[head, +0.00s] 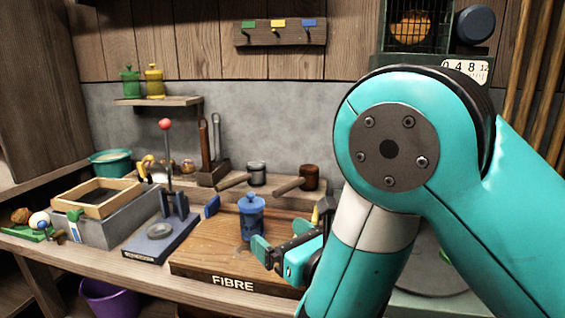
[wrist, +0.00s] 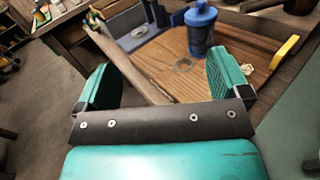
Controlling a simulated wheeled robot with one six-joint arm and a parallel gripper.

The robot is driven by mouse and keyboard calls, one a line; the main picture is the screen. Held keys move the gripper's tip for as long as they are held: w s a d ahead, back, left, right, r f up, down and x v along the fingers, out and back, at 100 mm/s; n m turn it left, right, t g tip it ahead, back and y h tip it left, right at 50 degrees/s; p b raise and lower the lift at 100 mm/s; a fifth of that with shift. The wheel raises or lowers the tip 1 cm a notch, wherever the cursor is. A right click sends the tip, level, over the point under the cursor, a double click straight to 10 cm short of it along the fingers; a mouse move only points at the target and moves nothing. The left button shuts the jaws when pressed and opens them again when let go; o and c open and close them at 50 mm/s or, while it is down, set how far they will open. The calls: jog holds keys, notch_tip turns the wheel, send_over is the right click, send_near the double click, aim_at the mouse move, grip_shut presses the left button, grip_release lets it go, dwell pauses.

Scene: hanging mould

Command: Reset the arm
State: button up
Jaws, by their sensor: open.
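My gripper (head: 285,243) is at the front right of the wooden board marked FIBRE (head: 205,258), low over it. Its two teal fingers are wide apart with nothing between them, as the wrist view also shows (wrist: 165,82). A blue lidded jar (head: 251,218) stands upright on the board, just beyond the fingers. In the wrist view the blue jar (wrist: 201,32) is past the right finger, apart from it. My arm hides much of the bench's right side.
Left of the board stand a lever press (head: 166,215) and a grey vat with a wooden frame (head: 97,198). Two long-handled pots (head: 309,178) sit on a ledge behind. A shelf (head: 158,101) holds green and yellow jars. A purple bucket (head: 110,300) is below the bench.

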jog(key=w+d+m+h, duration=0.2)
jog(key=d+m+h, duration=0.1)
jog(key=d+m, duration=0.3)
jog(key=w+d+m+h, duration=0.1)
jog(key=d+m+h, duration=0.3)
jog(key=d+m, duration=0.2)
jog(key=w+d+m+t+h, duration=0.1)
jog(key=w+d+m+h, duration=0.1)
jog(key=d+m+h, duration=0.2)
jog(key=shift+w+d+r+m, duration=0.2)
jog(key=shift+d+m, duration=0.55)
jog(key=shift+w+d+r+m, duration=0.15)
jog(key=shift+d+m, duration=0.55)
jog(key=shift+m, duration=0.05)
jog(key=s+d+f+m+g+h, duration=0.2)
jog(key=s+d+m+g+h, duration=0.2)
jog(key=d+m, duration=0.55)
jog(key=s+d+f+m+g+y, duration=0.1)
jog(key=s+m+g+y, duration=0.3)
jog(key=s+m+g, duration=0.75)
jog(key=s+a+f+n+y+b, duration=0.35)
jog(key=s+a+b, duration=0.65)
jog(key=s+a, duration=0.4)
notch_tip(320, 180, up, 24)
jog(key=p, duration=2.2)
jog(key=shift+a+p, duration=0.15)
jog(key=shift+p, duration=0.15)
jog(key=shift+f+t, duration=0.1)
jog(key=shift+t, duration=0.15)
